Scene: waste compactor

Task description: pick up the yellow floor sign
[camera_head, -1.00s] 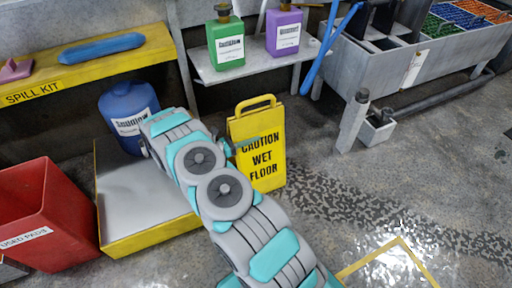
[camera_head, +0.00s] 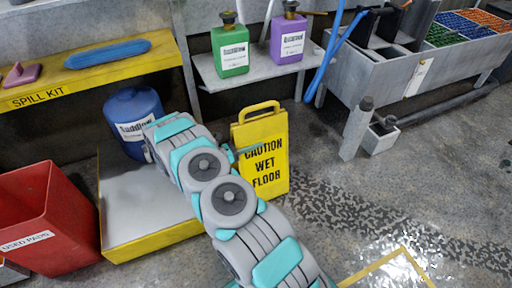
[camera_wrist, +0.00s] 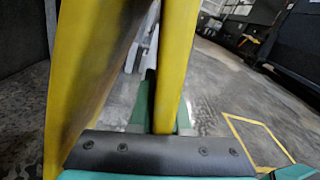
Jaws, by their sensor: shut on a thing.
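The yellow floor sign (camera_head: 265,160) reads "CAUTION WET FLOOR" and stands upright in the middle of the head view, with a handle loop on top. My gripper (camera_head: 243,151) is at the sign's left edge, mostly hidden by my arm. In the wrist view, my gripper (camera_wrist: 160,118) is shut on one yellow panel of the sign (camera_wrist: 176,60), with a teal finger on each side. The other panel (camera_wrist: 85,75) stands to the left, outside the fingers. I cannot tell whether the sign's foot touches the floor.
A yellow-edged tray (camera_head: 150,245) and a blue drum (camera_head: 133,120) are left of the sign. A red bin (camera_head: 45,220) stands farther left. A shelf (camera_head: 255,78) with green and purple jugs is behind.

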